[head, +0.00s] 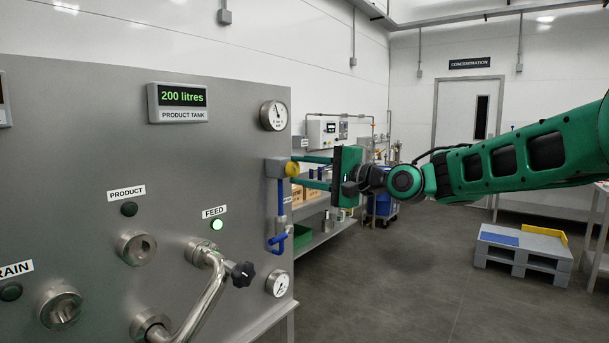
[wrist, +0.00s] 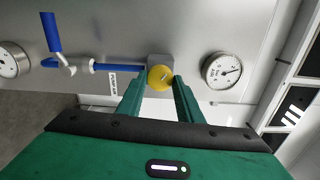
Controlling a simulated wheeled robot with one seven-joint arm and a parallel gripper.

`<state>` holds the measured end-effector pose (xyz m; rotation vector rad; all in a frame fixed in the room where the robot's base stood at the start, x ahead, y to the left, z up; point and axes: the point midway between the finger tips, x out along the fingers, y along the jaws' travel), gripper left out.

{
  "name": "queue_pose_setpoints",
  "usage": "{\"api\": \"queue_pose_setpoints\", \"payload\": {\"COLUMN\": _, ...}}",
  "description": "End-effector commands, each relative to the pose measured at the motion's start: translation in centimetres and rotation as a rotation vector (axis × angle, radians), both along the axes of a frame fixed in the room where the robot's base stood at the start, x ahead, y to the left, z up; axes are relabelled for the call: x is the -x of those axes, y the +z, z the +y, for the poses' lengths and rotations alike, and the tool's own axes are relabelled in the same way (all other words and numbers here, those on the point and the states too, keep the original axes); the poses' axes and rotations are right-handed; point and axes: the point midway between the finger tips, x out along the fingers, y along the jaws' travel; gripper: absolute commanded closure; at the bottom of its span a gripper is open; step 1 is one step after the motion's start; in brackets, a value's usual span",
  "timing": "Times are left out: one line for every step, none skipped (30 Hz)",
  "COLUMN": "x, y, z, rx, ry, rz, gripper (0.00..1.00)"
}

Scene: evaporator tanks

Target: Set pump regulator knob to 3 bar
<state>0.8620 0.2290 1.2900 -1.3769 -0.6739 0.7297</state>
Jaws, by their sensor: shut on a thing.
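The yellow regulator knob (head: 291,169) sits on a grey block (head: 275,167) at the right edge of the steel panel. In the wrist view the gripper (wrist: 160,86) shows the same hold. A round dial gauge (head: 274,115) is above the knob in the head view. It also shows right of the knob in the wrist view (wrist: 222,70); its reading is too small to tell.
A blue pipe (head: 281,205) runs from the block down to a blue-handled valve (head: 278,238). A second gauge (head: 277,284) sits lower on the panel. A bent steel pipe (head: 206,290) with a black knob juts out at the lower left. Open floor lies right of the panel.

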Motion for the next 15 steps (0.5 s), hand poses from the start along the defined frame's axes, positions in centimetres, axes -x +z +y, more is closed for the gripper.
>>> {"api": "queue_pose_setpoints", "payload": {"x": -0.30, "y": -0.06, "z": -0.31, "rx": -0.012, "ry": -0.008, "rz": 0.016, "gripper": 0.90}}
{"api": "queue_pose_setpoints", "payload": {"x": -0.30, "y": -0.08, "z": -0.32, "rx": -0.020, "ry": -0.009, "rz": 0.027, "gripper": 0.90}}
{"api": "queue_pose_setpoints", "payload": {"x": -0.31, "y": -0.09, "z": -0.33, "rx": -0.029, "ry": -0.009, "rz": 0.038, "gripper": 0.90}}
{"api": "queue_pose_setpoints", "payload": {"x": -0.31, "y": -0.10, "z": -0.33, "rx": -0.036, "ry": -0.009, "rz": 0.048, "gripper": 0.90}}
{"api": "queue_pose_setpoints", "payload": {"x": -0.31, "y": -0.10, "z": -0.33, "rx": -0.042, "ry": -0.009, "rz": 0.055, "gripper": 0.90}}
{"api": "queue_pose_setpoints", "payload": {"x": -0.31, "y": -0.12, "z": -0.33, "rx": -0.048, "ry": -0.009, "rz": 0.063, "gripper": 0.90}}
{"api": "queue_pose_setpoints", "payload": {"x": -0.32, "y": -0.13, "z": -0.34, "rx": -0.053, "ry": -0.009, "rz": 0.069, "gripper": 0.90}}
{"api": "queue_pose_setpoints", "payload": {"x": -0.32, "y": -0.13, "z": -0.34, "rx": -0.057, "ry": -0.009, "rz": 0.074, "gripper": 0.90}}
{"api": "queue_pose_setpoints", "payload": {"x": -0.32, "y": -0.14, "z": -0.34, "rx": -0.061, "ry": -0.009, "rz": 0.079, "gripper": 0.90}}
{"api": "queue_pose_setpoints", "payload": {"x": -0.32, "y": -0.15, "z": -0.34, "rx": -0.063, "ry": -0.009, "rz": 0.083, "gripper": 0.90}}
{"api": "queue_pose_setpoints", "payload": {"x": -0.32, "y": -0.15, "z": -0.34, "rx": -0.065, "ry": -0.009, "rz": 0.085, "gripper": 0.90}}
{"api": "queue_pose_setpoints", "payload": {"x": -0.32, "y": -0.16, "z": -0.34, "rx": -0.068, "ry": -0.009, "rz": 0.088, "gripper": 0.90}}
{"api": "queue_pose_setpoints", "payload": {"x": -0.32, "y": -0.17, "z": -0.34, "rx": -0.068, "ry": -0.009, "rz": 0.090, "gripper": 0.90}}
{"api": "queue_pose_setpoints", "payload": {"x": -0.32, "y": -0.18, "z": -0.34, "rx": -0.069, "ry": -0.009, "rz": 0.091, "gripper": 0.90}}
{"api": "queue_pose_setpoints", "payload": {"x": -0.32, "y": -0.18, "z": -0.34, "rx": -0.069, "ry": -0.009, "rz": 0.092, "gripper": 0.90}}
